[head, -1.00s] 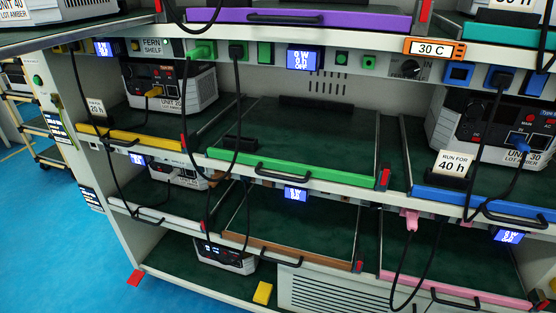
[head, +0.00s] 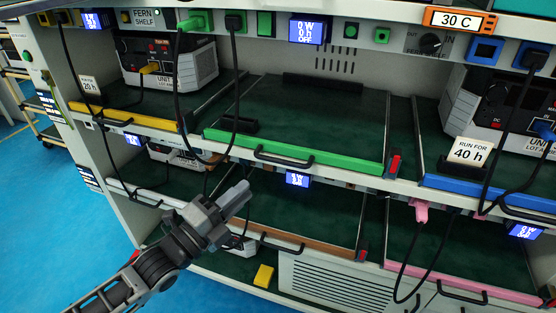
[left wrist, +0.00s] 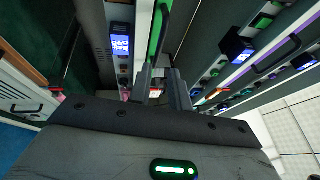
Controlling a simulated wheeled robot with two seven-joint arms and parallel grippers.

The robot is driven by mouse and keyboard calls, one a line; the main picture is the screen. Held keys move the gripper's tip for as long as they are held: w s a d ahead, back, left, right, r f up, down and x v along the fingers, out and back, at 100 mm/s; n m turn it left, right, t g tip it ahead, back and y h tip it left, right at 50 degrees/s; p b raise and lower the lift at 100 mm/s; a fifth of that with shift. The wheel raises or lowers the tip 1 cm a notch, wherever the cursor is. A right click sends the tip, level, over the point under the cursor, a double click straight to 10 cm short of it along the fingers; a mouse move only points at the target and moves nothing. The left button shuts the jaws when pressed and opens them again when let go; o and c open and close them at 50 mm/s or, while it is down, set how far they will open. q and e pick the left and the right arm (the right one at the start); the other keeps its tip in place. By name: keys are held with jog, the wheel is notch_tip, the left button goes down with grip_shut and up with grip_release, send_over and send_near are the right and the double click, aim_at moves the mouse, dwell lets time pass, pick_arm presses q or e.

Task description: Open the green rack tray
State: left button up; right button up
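The green rack tray (head: 295,149) is in the middle bay of the upper shelf, with a bright green front edge and a dark, mostly empty floor. The tray appears pushed in. My left gripper (head: 242,195) is below and left of the handle, apart from it, in front of the lower shelf. In the left wrist view the green front edge (left wrist: 156,32) and black handle lie ahead of the fingers (left wrist: 162,88), which are spread and empty. My right gripper is not in view.
Black cables (head: 237,90) hang in front of the green tray's left part. A yellow tray (head: 125,116) is at left, a blue tray (head: 490,192) at right. Brown (head: 310,247) and pink (head: 460,283) trays are below. A red tab (head: 394,163) stands by the green tray's right end.

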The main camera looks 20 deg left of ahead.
aim_at(278, 159)
pick_arm(q)
jog(key=x, duration=1.1)
jog(key=shift+w+d, duration=0.2)
jog(key=shift+w, duration=0.1)
grip_shut()
